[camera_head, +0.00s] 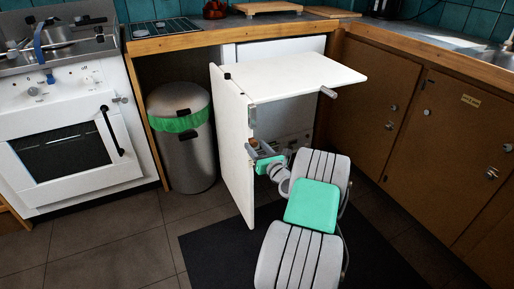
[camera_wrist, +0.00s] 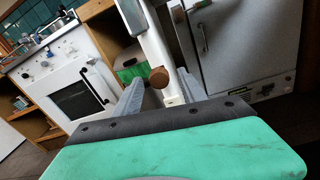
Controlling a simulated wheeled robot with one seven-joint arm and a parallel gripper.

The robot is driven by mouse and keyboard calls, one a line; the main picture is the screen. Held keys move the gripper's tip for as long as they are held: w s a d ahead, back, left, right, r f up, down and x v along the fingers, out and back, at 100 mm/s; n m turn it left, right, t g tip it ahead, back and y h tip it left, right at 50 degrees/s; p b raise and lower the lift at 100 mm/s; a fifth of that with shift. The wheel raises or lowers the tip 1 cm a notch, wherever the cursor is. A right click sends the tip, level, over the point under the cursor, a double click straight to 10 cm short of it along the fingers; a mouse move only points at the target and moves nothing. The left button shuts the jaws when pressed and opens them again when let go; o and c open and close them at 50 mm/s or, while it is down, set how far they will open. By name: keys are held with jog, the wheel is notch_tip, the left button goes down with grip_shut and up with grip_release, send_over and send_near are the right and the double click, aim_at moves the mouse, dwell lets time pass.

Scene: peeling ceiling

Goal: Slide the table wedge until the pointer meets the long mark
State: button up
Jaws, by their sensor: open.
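A white fold-out table has a flat top (camera_head: 300,76) and an upright side panel (camera_head: 230,150). My gripper (camera_head: 262,152) is beside the panel's inner face, below the top. In the wrist view, my open gripper (camera_wrist: 160,88) has one finger on each side of a brown round knob (camera_wrist: 159,77) and a white upright strip (camera_wrist: 150,42). I cannot tell whether the fingers touch either. A small pale block sits just below the knob. I cannot tell which part is the wedge. No pointer or long mark can be made out.
A white oven (camera_head: 75,140) and a steel bin (camera_head: 182,150) with a green liner stand left of the panel. Brown cupboards (camera_head: 440,130) line the right. A grey-white fridge front (camera_wrist: 238,50) is behind the table. Dark floor is clear at lower left.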

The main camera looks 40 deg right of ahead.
jog(key=p+v, duration=0.1)
jog(key=v, duration=0.6)
jog(key=shift+s+p, duration=0.35)
jog(key=shift+s, duration=0.05)
jog(key=shift+a, duration=0.1)
